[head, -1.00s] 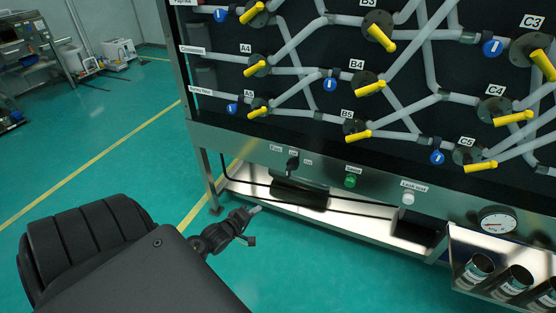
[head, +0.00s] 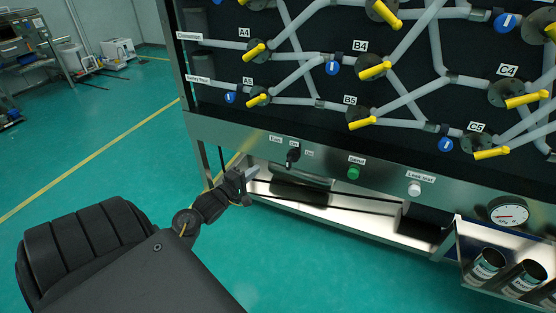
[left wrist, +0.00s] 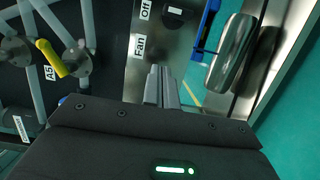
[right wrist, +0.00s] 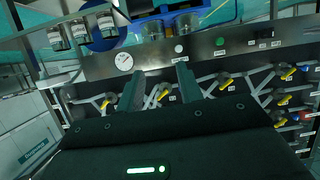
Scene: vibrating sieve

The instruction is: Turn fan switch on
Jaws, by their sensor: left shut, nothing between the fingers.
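My left gripper (head: 250,172) is shut and empty, below and left of the switch in the head view. In the left wrist view its closed fingers (left wrist: 163,78) point toward the panel near the Fan label (left wrist: 138,47) and the Off label (left wrist: 146,11).
A green button (head: 353,173), a white button (head: 414,189) and a gauge (head: 508,212) sit further right on the strip. Yellow-handled valves (head: 372,68) and pipes fill the board above. Dark cans (head: 484,265) stand in a tray at right.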

